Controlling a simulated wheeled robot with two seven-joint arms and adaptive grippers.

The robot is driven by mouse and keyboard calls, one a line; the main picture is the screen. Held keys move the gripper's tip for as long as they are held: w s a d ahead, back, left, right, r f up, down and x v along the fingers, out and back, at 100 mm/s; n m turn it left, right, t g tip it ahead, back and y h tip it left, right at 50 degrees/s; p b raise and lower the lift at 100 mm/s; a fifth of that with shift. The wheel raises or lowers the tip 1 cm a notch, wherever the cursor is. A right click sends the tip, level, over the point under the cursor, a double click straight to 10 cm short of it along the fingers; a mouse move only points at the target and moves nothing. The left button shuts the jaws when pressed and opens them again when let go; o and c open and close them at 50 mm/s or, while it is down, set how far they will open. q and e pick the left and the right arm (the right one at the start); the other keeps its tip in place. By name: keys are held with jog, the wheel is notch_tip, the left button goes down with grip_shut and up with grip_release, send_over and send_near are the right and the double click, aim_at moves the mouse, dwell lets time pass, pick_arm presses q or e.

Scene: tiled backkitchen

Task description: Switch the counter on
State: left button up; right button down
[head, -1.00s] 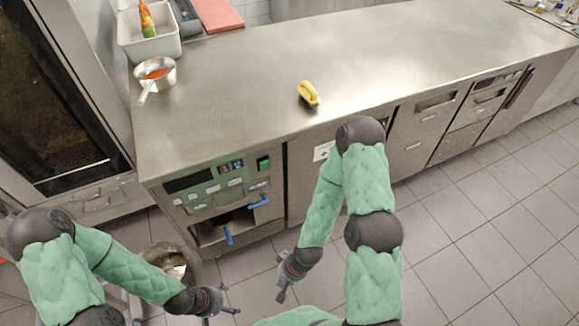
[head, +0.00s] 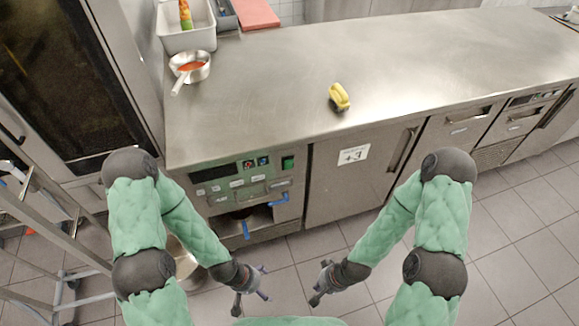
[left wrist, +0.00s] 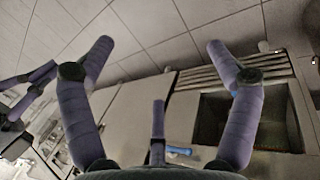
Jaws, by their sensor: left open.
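The steel counter (head: 270,70) runs across the head view. Its front panel (head: 240,184) at the left end carries a dark display, two small lit readouts, several labels and a green switch (head: 288,163). Whether the switch is on cannot be told. Blue handles (head: 279,200) stick out below the panel; a blue handle also shows in the left wrist view (left wrist: 180,150). My left gripper (head: 252,288) is open and empty, in front of and below the panel, apart from it. My right gripper (head: 319,284) looks open and empty, to its right.
On the counter are a yellow-handled brush (head: 340,97), a saucepan with red contents (head: 190,68) and a white tub (head: 187,36). A metal rack (head: 45,225) stands at the left, near my left arm. Tiled floor (head: 510,240) is free at the right.

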pick_arm(q)
jog(key=shift+d, duration=0.1)
jog(key=c, duration=0.5)
jog(key=shift+d+r+m, duration=0.1)
jog(key=shift+d+m, duration=0.25)
jog(key=shift+m, duration=0.05)
jog(key=c, duration=0.4)
jog(key=d+m, duration=0.1)
jog(key=m+g, duration=0.1)
jog(key=s+d+m, duration=0.1)
jog(key=shift+d+r, duration=0.35)
jog(key=shift+r, duration=0.05)
grip_shut()
jog(key=w+r+m+t+y, duration=0.4)
jog(key=w+m+y, duration=0.55)
jog(key=m, duration=1.35)
jog(key=w+d+r+m+t, duration=0.4)
jog(key=w+d+r+t, duration=0.1)
jog(key=r, duration=0.3)
jog(key=w+d+r+m+t+h+p, duration=0.1)
jog(key=w+d+r+m+t, duration=0.3)
jog(key=w+d+r, duration=0.2)
notch_tip(320, 180, up, 2)
jog(key=shift+w+d+r+t, duration=0.2)
jog(key=shift+w+d+t, duration=0.2)
jog(key=shift+w, duration=0.5)
